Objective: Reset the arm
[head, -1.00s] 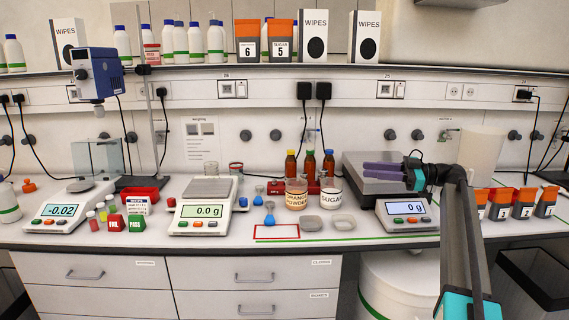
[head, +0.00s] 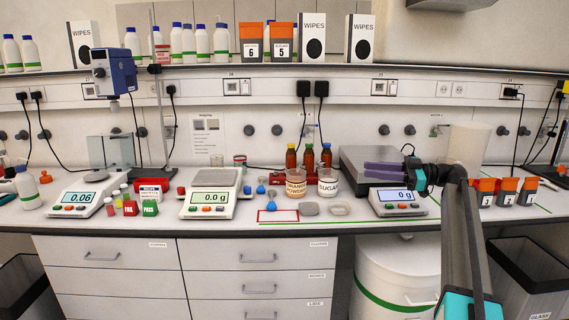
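My gripper (head: 384,170) is at the right of the head view, in front of and above the large grey scale plate. Its purple fingers point left, seen from the side and overlapping, so the gap between them is hard to judge. I see nothing held in it. My arm rises from the bottom right and bends at the black and teal wrist. Below the fingers stands the right scale (head: 398,203), its display reading 0 g. My arm hides part of the bench at the right.
The bench carries a middle scale (head: 211,193), a left balance (head: 84,193), an orange powder jar (head: 296,184), a sugar jar (head: 328,184) and several orange-lidded pouches (head: 506,191). A white bin (head: 392,280) stands below. Bottles and wipes boxes line the shelf.

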